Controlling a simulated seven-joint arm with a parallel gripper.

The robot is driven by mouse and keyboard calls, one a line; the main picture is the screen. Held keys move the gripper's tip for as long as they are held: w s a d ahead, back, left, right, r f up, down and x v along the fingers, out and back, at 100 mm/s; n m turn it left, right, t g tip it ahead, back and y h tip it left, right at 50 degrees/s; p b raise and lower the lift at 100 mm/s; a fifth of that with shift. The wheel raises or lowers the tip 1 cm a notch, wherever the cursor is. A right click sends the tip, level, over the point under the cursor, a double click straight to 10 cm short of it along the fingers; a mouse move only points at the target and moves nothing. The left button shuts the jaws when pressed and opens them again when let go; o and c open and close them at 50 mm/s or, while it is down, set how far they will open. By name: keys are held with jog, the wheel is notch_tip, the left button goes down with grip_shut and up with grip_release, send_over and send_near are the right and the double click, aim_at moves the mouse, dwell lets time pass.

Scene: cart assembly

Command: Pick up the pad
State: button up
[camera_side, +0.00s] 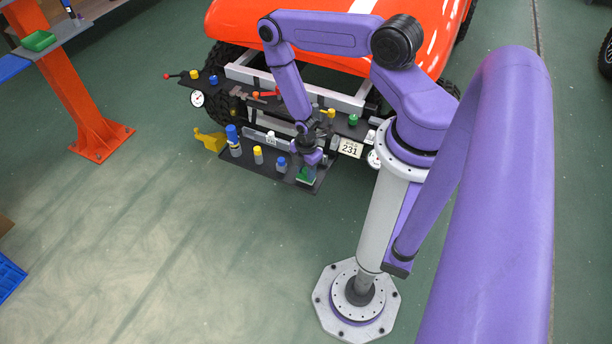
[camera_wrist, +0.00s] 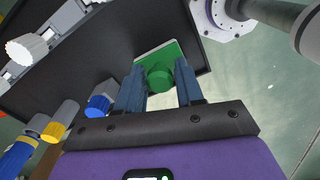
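The pad (camera_wrist: 147,58) is a flat green plate with a pale edge and a round green knob (camera_wrist: 159,78) on it. In the side view the pad (camera_side: 305,178) shows at the right end of the lower dark shelf, under my gripper (camera_side: 308,158). In the wrist view my gripper (camera_wrist: 158,72) has its two dark blue fingers on either side of the knob. Small gaps show between the fingers and the knob, so it looks open. The fingers hide part of the pad.
The lower dark shelf (camera_side: 270,172) holds a blue-capped bottle (camera_side: 233,140), a yellow-capped piece (camera_side: 258,155) and a blue-capped piece (camera_side: 281,164) left of my gripper. An upper shelf with several parts lies behind, before the orange cart body (camera_side: 345,20). The floor in front is clear.

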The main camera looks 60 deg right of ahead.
grip_shut()
jog(key=shift+r, duration=5)
jog(key=shift+c, duration=2.4)
grip_release()
